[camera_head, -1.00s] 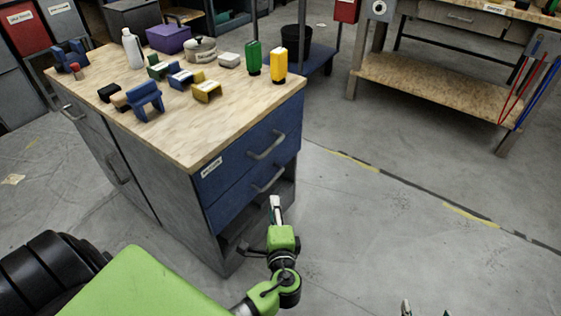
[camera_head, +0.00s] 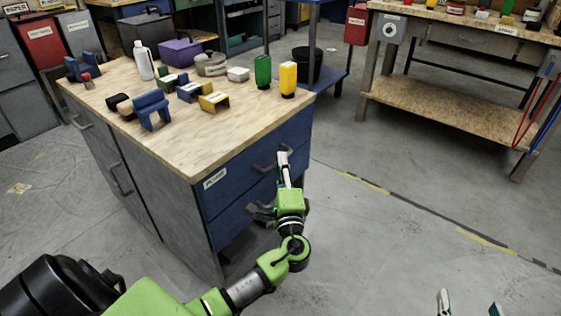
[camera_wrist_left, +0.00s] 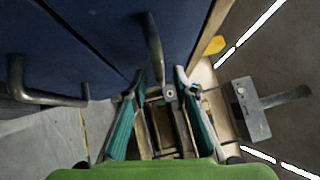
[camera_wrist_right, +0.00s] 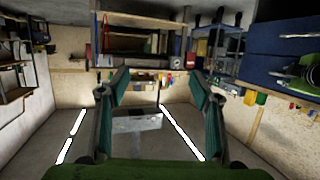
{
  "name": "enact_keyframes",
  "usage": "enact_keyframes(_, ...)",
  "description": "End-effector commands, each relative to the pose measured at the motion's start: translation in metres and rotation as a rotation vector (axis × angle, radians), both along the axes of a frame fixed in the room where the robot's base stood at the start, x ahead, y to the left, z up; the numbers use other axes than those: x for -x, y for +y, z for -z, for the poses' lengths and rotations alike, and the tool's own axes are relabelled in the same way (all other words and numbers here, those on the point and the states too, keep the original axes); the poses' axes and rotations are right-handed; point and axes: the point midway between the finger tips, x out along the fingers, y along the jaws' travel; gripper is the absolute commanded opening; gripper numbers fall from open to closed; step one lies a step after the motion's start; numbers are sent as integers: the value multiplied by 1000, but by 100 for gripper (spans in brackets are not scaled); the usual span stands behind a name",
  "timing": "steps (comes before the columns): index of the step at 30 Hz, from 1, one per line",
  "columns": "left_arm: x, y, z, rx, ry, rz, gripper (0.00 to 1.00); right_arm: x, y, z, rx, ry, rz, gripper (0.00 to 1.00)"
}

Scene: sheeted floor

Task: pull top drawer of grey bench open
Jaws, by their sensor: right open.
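The grey bench (camera_head: 160,205) has a blue top drawer (camera_head: 225,182), which looks closed, with a grey bar handle (camera_head: 264,160). That handle also shows in the left wrist view (camera_wrist_left: 153,38). My left gripper (camera_head: 283,156) is at the right end of this handle in the head view. In the left wrist view its fingers (camera_wrist_left: 161,72) stand apart, with the handle's near end appearing between them; contact cannot be told. My right gripper (camera_head: 470,296) is open and empty at the bottom edge, away from the bench; its spread fingers show in the right wrist view (camera_wrist_right: 160,80).
The lower drawer's handle (camera_wrist_left: 45,97) is beside my left gripper. A yellow bottle (camera_head: 288,80) and a green bottle (camera_head: 263,72) stand near the bench top's corner. Another workbench (camera_head: 440,105) stands at right. The floor (camera_head: 400,220) between is clear.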

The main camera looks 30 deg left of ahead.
Motion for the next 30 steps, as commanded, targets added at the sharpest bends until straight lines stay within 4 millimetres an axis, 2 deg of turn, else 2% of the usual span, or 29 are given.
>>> enact_keyframes(6, -17, 14, -2, -1, 1, 1, 26, -5, 3, -12, -15, -59, -4, 59)
enact_keyframes(16, -19, 16, -3, 0, 2, 1, 26, -5, 3, -14, -17, -69, -4, 59)
enact_keyframes(17, -19, 16, -3, 0, 2, 1, 21, -5, 3, -14, -17, -69, -4, 59)
enact_keyframes(19, -19, 16, -3, 0, 2, 1, 3, -5, 3, -14, -17, -69, -4, 59)
enact_keyframes(20, -19, 16, -3, 0, 2, 1, 0, -5, 3, -14, -17, -69, -4, 59)
enact_keyframes(30, -19, 15, -2, 1, 2, 1, 0, -6, 3, -15, -19, -73, -4, 59)
